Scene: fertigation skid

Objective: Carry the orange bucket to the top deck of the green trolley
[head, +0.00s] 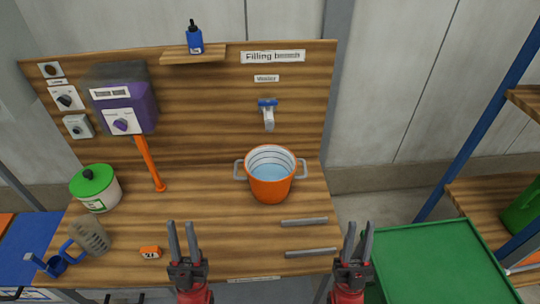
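The orange bucket (270,188) stands upright on the wooden bench (200,215), below a blue-handled tap (268,116). It has a grey handle on each side and holds clear bluish liquid. The green trolley's top deck (440,262) is at the lower right and its visible part is empty. My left gripper (181,240) is open and empty over the front of the bench, nearer than the bucket and to its left. My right gripper (358,241) is open and empty between the bench's right edge and the trolley. Neither gripper touches the bucket.
Two grey bars (308,236) lie at the bench's front right. A green-lidded white tub (95,188), a clear jug (92,235) and a small orange timer (150,252) stand left. An orange pipe (150,163) slopes down from a purple unit (122,98). A shelf rack (490,205) stands right.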

